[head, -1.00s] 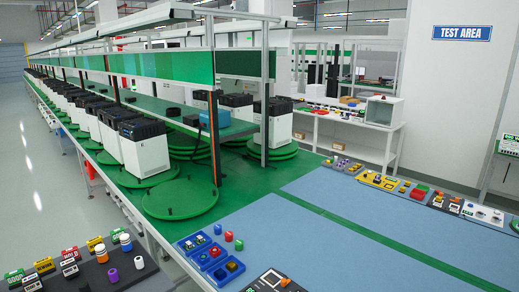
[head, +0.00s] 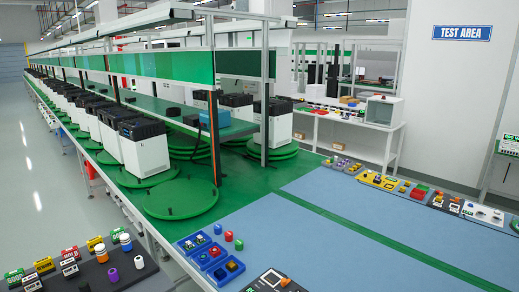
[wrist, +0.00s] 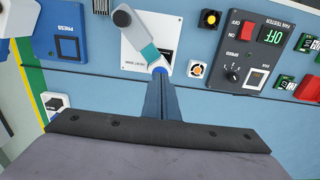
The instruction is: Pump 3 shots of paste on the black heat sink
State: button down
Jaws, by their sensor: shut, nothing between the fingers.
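My gripper (wrist: 161,72) shows in the wrist view as a dark blue bar with its fingers together, pointing up the picture. Its tips are at the lower edge of a white plate (wrist: 172,32) with small print. A small black block with a yellow centre (wrist: 210,18) sits right of the plate. I cannot tell whether it is the black heat sink. My gripper is not in the head view.
A blue panel marked PRESS (wrist: 66,30) is left of the plate. An orange-and-white block (wrist: 197,69) and a dark fan tester panel (wrist: 252,45) are on the right. In the head view, the blue bench mat (head: 360,235) has wide clear areas.

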jog(key=shift+f+b, duration=0.45)
jog(key=shift+f, duration=0.6)
dwell(0.6)
jog(key=shift+r, duration=0.15)
jog(key=shift+r+p, duration=1.65)
jog(key=shift+r, duration=0.35)
